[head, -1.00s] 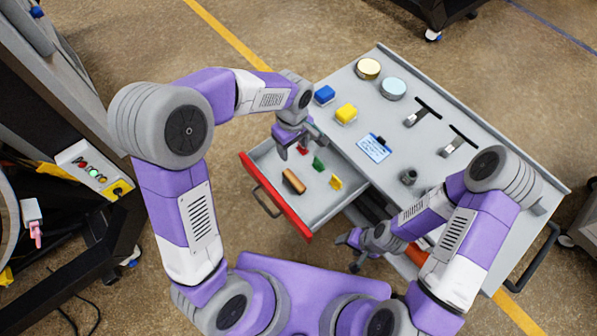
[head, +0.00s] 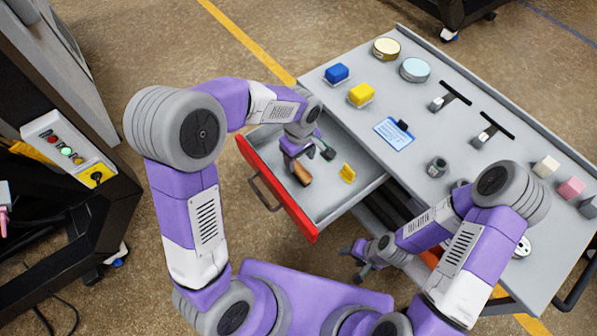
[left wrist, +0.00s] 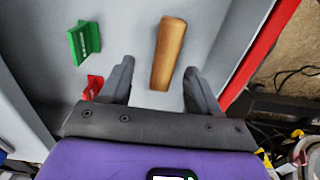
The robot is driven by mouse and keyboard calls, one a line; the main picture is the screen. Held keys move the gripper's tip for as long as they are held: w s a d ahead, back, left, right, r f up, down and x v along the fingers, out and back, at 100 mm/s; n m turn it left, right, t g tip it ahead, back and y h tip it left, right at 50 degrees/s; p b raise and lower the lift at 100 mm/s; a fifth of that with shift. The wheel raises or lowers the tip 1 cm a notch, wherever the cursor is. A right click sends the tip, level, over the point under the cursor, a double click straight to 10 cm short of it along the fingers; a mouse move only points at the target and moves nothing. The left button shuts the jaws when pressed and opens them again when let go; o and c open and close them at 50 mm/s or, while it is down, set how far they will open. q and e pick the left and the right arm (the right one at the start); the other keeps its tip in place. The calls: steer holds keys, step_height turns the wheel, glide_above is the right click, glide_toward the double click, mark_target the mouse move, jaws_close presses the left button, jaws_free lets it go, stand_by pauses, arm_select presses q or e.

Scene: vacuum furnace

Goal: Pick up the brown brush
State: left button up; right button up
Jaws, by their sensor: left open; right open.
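The brown brush (head: 302,173) lies in the open drawer with the red front. In the left wrist view the brush (left wrist: 168,52) lies lengthwise, its near end between the two finger lines. My left gripper (head: 305,160) is open over the drawer, just above the brush; its fingers (left wrist: 158,88) show on either side of the brush's near end. The gripper hides part of the brush in the head view. My right gripper (head: 362,262) is open and empty, low in front of the cart, away from the drawer.
The drawer (head: 340,204) also holds a yellow piece (head: 347,173), a green piece (left wrist: 84,42) and a red piece (left wrist: 93,87). The cart top (head: 420,110) carries blue and yellow blocks, round tins, a blue card and black-handled tools. The red drawer front (head: 275,190) borders the brush's side.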

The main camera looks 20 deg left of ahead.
mark_target(299, 168)
arm_select(q)
steer(key=f, duration=0.1)
steer(key=f+b, duration=0.1)
steer(key=f, duration=0.1)
steer(key=f+b, duration=0.1)
steer(key=f, duration=0.1)
steer(key=shift+s, duration=0.35)
steer(key=shift+r, duration=0.1)
steer(key=shift+c, duration=0.2)
steer(key=shift+a, duration=0.1)
steer(key=c, duration=1)
step_height(299, 168, up, 18)
steer(key=p, duration=0.6)
steer(key=shift+c, duration=0.2)
